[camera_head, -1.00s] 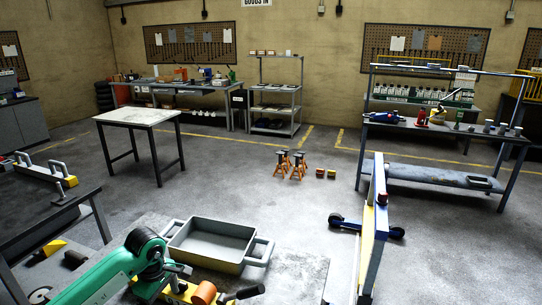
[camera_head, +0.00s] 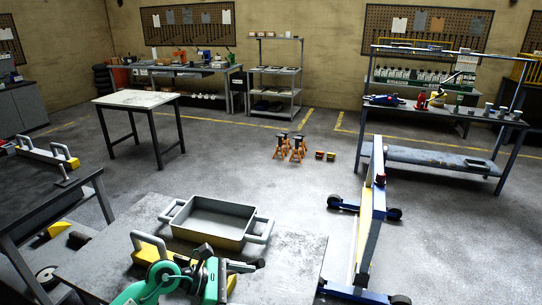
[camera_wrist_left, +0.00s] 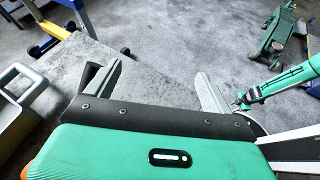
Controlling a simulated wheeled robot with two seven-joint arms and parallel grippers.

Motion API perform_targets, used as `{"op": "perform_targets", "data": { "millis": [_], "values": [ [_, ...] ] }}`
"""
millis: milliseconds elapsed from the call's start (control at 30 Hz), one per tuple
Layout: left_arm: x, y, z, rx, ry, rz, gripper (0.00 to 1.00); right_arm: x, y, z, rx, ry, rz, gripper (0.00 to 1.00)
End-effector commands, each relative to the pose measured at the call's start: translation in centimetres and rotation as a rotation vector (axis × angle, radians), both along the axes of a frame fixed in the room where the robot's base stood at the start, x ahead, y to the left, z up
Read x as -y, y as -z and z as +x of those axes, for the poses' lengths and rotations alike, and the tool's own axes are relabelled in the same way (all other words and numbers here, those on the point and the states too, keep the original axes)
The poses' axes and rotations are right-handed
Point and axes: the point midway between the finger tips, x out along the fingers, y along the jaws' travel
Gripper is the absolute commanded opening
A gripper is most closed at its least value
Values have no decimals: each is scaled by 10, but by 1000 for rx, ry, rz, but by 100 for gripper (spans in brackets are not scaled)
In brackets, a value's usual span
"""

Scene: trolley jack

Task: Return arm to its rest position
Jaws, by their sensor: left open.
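My left arm (camera_head: 165,284), green with dark joints, shows at the bottom of the head view, over the near worktable (camera_head: 290,262). Beyond the fingers lie the worktable's grey top and the floor. A grey and yellow piece with a handle (camera_head: 150,245) stands on the table behind the arm, partly hidden by it.
A grey tray with handles (camera_head: 212,219) stands on the worktable behind the arm. A blue and yellow wheeled frame (camera_head: 368,225) stands to the right. Orange stands (camera_head: 290,147) are on the open floor.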

Motion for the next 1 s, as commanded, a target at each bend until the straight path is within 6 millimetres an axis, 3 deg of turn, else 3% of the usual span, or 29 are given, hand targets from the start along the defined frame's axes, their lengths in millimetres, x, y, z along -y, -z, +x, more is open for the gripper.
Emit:
{"op": "perform_targets", "data": {
  "millis": [100,200,333,467,600,767,867,1000],
  "values": [
    [22,-39,-10,-115,-131,-316,85,1,0,1,1,0,-1,36],
    [22,-70,-10,-235,-253,-573,85,1,0,1,1,-1,-2,36],
    [4,-100,-6,-418,-425,-893,85,2,0,1,0,-1,-2,36],
    [-31,-112,0,-625,-610,-1196,85,2,0,1,2,-1,-3,36],
    [-77,-100,2,-864,-826,-1500,85,2,0,2,2,-1,-3,36],
    [-128,-59,-10,-1148,-1103,-1812,85,2,0,2,2,-1,-3,36],
    [-153,-23,-29,-1326,-1296,-1985,85,2,0,2,2,-1,-3,36],
    [-177,30,-73,-1564,-1598,-2186,85,2,0,2,3,-1,-3,36]
  ]
}}
